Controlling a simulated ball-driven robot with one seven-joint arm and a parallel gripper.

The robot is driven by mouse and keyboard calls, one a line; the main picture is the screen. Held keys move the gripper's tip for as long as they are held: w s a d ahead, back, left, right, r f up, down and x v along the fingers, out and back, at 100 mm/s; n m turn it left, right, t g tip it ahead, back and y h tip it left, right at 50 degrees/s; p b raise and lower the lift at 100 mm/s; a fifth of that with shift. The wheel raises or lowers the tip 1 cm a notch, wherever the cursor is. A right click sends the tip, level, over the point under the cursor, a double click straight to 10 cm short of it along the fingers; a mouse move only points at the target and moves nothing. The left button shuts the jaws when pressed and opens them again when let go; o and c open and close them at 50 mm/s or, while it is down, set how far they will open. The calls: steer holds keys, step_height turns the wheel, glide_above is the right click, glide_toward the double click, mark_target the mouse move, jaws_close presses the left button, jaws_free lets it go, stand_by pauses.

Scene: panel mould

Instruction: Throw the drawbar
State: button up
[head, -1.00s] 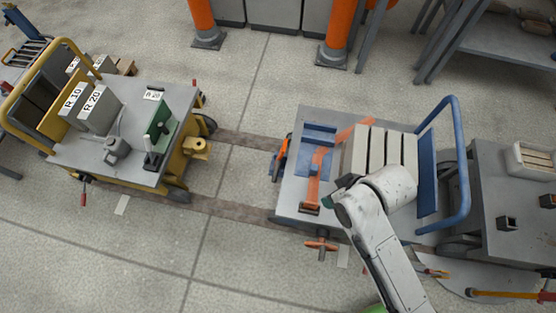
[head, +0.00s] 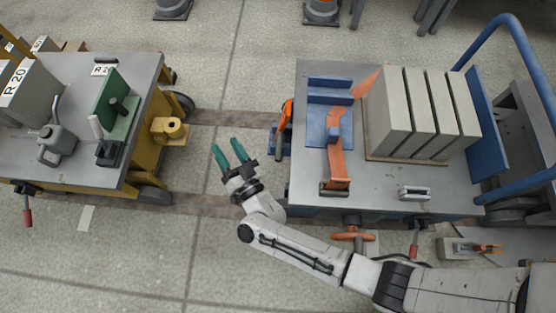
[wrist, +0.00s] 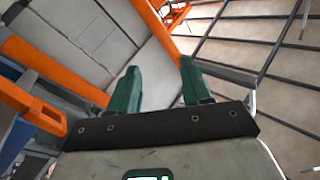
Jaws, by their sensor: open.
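The drawbar looks to be the orange bar (head: 284,120) standing at the left end of the blue cart, above a blue coupling. Facing it across the gap, the yellow cart (head: 140,150) has a yellow coupling block (head: 172,130) with a round hole. My gripper (head: 226,147) is over the gap between the carts, left of the orange bar and apart from it. Its two green fingers are open and empty; they also show in the wrist view (wrist: 158,66). Orange parts (wrist: 25,125) lie left of the fingers in the wrist view; I cannot tell whether these are the drawbar.
The blue cart's grey top (head: 440,185) carries pale slabs (head: 390,110), a blue fixture and an orange lever (head: 336,165). An orange handwheel (head: 352,236) sticks out below its front edge. A rail (head: 230,118) crosses the gap; the floor there is clear.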

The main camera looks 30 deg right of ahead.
steer(key=s+d+f+m+h+b, duration=0.2)
steer(key=f+m+h+b, duration=0.1)
steer(key=f+h, duration=0.15)
steer(key=s+d+f+m+h+b, duration=0.1)
steer(key=s+f+m+h+b, duration=0.1)
steer(key=s+f+h+b, duration=0.3)
steer(key=m+g+h+b, duration=0.2)
steer(key=m+g+h, duration=0.2)
steer(key=h, duration=0.2)
glide_toward(278, 158)
steer(key=f, duration=0.1)
steer(key=x, duration=0.5)
steer(key=b+x, duration=0.1)
steer(key=x, duration=0.4)
steer(key=shift+w+d+f, duration=0.15)
steer(key=shift+w+d, duration=0.05)
jaws_close()
